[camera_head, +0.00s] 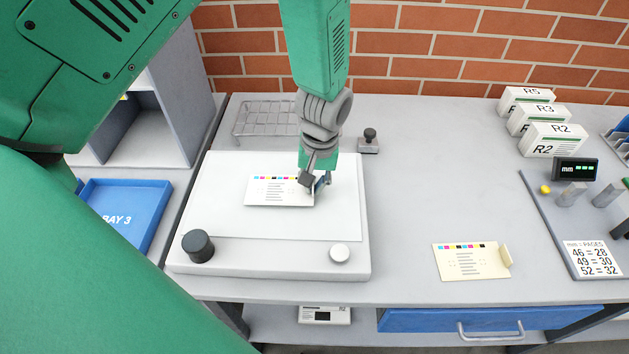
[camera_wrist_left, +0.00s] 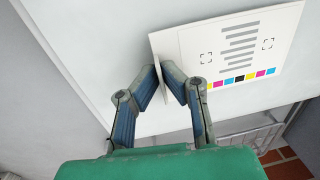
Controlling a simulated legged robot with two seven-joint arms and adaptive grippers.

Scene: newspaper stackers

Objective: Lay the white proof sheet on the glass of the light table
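The white proof sheet (camera_head: 270,190), with a row of colour squares and grey text lines, is over the glass (camera_head: 210,215) of the light table. It looks flat and close to the glass; I cannot tell whether it touches. My left gripper (camera_head: 316,181) is at its right edge. In the left wrist view my left gripper (camera_wrist_left: 168,82) is shut on the upright tab of the white proof sheet (camera_wrist_left: 240,48). A second, cream proof sheet (camera_head: 466,262) with a similar tab lies on the bench to the right. My right gripper is not in view.
The light table has a dark knob (camera_head: 198,245) and a white knob (camera_head: 340,252) along its front. A wire rack (camera_head: 265,118) and a small stamp-like object (camera_head: 369,141) stand behind. A blue tray (camera_head: 128,205) is at left. The bench middle is clear.

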